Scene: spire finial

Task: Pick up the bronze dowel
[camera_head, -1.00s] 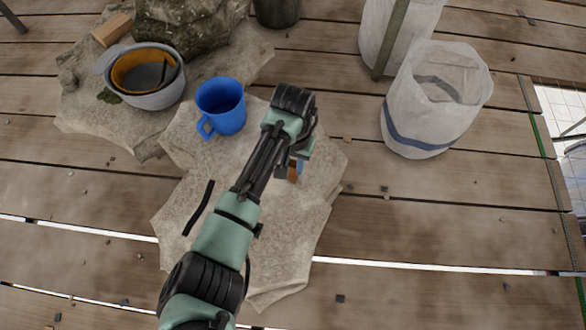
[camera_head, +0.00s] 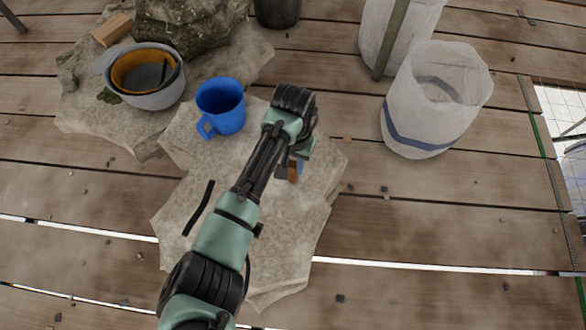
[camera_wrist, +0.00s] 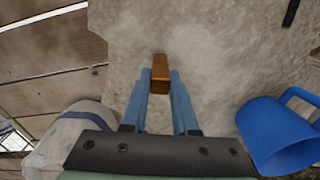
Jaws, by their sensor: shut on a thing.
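The bronze dowel (camera_wrist: 160,72) is a short orange-brown piece between my gripper's fingertips in the wrist view. My gripper (camera_wrist: 160,86) has two blue fingers, shut on the dowel from both sides. In the head view a small part of the dowel (camera_head: 293,172) shows below my wrist, over the pale stone slab (camera_head: 265,235). My arm hides most of the gripper (camera_head: 296,168) there. I cannot tell whether the dowel touches the slab.
A blue mug (camera_head: 221,107) stands left of my wrist on the slab. A grey pot (camera_head: 150,92) with an orange bowl is further left. A black rod (camera_head: 199,208) lies left of my arm. A white bag-like bucket (camera_head: 432,105) stands right on the planks.

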